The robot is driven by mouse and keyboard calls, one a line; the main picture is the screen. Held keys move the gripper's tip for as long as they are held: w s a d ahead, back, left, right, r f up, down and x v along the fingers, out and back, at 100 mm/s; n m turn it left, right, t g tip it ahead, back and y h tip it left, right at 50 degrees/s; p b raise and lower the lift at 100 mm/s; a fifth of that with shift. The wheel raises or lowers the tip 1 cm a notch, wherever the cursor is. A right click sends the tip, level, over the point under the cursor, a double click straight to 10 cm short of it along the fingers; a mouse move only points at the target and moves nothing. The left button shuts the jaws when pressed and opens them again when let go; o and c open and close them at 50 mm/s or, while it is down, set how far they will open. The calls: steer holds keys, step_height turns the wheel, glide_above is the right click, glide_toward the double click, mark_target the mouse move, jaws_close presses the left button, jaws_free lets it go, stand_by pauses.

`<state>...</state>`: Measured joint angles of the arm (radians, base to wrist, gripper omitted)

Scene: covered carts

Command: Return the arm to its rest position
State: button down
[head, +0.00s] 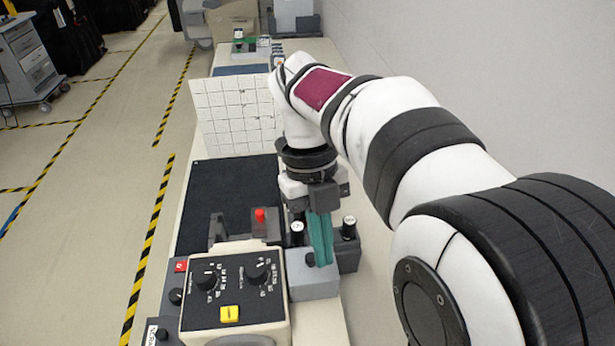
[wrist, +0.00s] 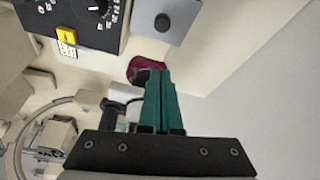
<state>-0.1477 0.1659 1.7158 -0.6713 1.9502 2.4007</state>
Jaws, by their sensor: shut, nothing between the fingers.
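My gripper (head: 321,262) points down at the right side of the bench in the head view. Its two teal fingers are together with nothing between them. The fingers hang in front of a black white-capped knob unit (head: 349,230) and close above a grey box with a dark knob (head: 315,287); whether they touch it I cannot tell. In the wrist view my gripper (wrist: 158,74) also shows shut, with the grey box (wrist: 178,12) beyond the fingertips. A dark red shape (wrist: 147,62) is partly hidden behind the fingers.
A control box (head: 232,312) with two dials and a yellow button stands at the bench's front. A red button (head: 260,215) stands behind it. A white grid board (head: 215,115) stands upright on the bench. A dark mat (head: 225,190) lies mostly clear. A wall is on the right.

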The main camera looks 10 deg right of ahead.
steer(key=v, duration=0.4)
steer(key=s+f+n+t+y, duration=0.1)
steer(key=s+f+n, duration=0.4)
steer(key=n, duration=0.8)
steer(key=s+f+n+t+y, duration=0.1)
steer(key=s+f+n, duration=0.4)
steer(key=s+n, duration=0.6)
steer(key=n+t, duration=0.1)
steer(key=n, duration=0.2)
steer(key=shift+s+n+t+y, duration=0.15)
steer(key=shift+n+t+y, duration=0.15)
steer(key=shift+y, duration=0.1)
